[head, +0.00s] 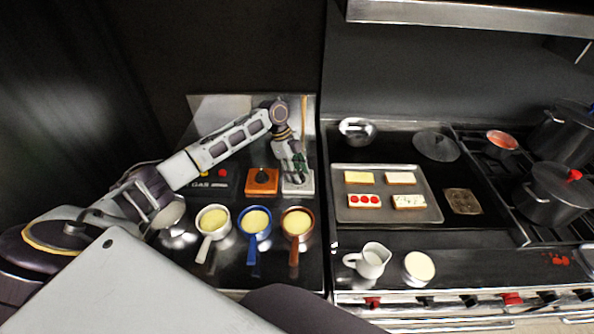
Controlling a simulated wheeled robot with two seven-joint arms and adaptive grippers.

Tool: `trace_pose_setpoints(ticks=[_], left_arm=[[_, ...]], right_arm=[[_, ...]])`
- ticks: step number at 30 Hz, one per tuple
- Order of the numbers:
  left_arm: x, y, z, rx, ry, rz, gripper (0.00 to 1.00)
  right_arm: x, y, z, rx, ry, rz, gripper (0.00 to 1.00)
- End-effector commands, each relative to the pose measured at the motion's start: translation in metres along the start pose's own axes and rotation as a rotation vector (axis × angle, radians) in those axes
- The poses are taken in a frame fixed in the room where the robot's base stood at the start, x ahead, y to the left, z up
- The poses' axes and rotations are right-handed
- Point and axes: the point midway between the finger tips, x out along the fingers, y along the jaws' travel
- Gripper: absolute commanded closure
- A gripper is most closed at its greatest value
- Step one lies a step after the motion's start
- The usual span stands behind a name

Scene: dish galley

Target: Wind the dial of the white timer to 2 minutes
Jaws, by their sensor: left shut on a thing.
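The white timer (299,188) is a pale block at the back of the left counter, right of an orange timer (262,188) with a dark knob. My left gripper (296,178) reaches in from the left and points down over the white timer. Its fingers are shut on the timer's dial, and they hide the dial and most of the timer's top. The dial's marks and setting cannot be read. My right gripper is out of view.
White, blue and brown pans (297,222) of yellow liquid stand in front of the timers. A black GAS box (207,182) is at left. A tray (426,213) of slices, a milk jug (371,261) and a cream bowl (419,266) are at right.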

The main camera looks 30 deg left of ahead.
Motion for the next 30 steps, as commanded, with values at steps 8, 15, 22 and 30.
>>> trace_pose_setpoints(ticks=[8,15,22,30], left_arm=[[-0.0006,-0.0011,-0.0010,0.056,0.001,0.021,0.85],[-0.0006,-0.0010,-0.0008,0.063,0.000,0.024,0.85],[-0.0007,-0.0011,-0.0007,0.062,0.000,0.023,0.55],[-0.0003,-0.0007,-0.0003,0.061,0.000,0.024,0.39]], right_arm=[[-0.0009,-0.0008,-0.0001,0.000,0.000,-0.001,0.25],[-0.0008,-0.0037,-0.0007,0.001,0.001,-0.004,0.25],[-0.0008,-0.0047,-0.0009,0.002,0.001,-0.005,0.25],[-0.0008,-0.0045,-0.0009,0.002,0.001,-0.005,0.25]])
